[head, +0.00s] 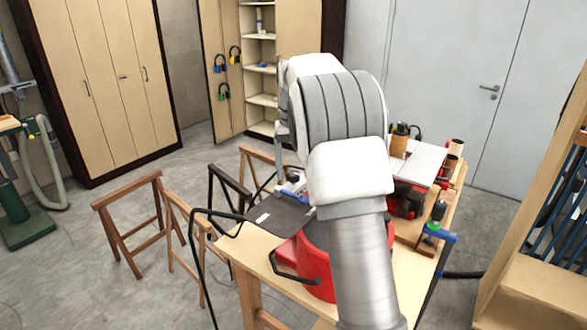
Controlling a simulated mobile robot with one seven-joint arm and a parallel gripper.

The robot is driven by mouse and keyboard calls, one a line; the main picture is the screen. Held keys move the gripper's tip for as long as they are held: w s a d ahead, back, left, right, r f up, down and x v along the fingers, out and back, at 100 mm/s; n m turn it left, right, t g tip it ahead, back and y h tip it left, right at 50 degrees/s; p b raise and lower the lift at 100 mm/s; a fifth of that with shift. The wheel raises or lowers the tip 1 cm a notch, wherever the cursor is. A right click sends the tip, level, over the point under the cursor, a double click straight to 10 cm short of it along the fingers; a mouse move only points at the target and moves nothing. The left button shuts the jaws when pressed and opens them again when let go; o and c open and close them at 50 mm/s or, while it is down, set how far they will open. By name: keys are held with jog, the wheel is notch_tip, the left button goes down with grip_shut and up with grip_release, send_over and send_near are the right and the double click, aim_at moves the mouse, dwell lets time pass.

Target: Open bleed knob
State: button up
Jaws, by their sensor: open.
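My arm fills the middle of the head view and covers much of the workbench. My gripper is not visible; it is hidden behind my own arm links or out of frame. I cannot make out a bleed knob. A red rounded body (314,268) with a black handle or tube stands on the wooden workbench (253,246), partly hidden by my arm. A dark flat sheet (278,217) lies at the bench's left end, with a small white and blue item (292,187) near its back edge.
Wooden trestles (127,205) stand left of the bench. A bar clamp (437,235) and a red machine with a pale top (418,165) are on the bench's right side. A wooden rack (540,225) stands at right. Open floor lies at left.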

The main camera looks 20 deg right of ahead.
jog(key=shift+c, duration=0.4)
grip_shut()
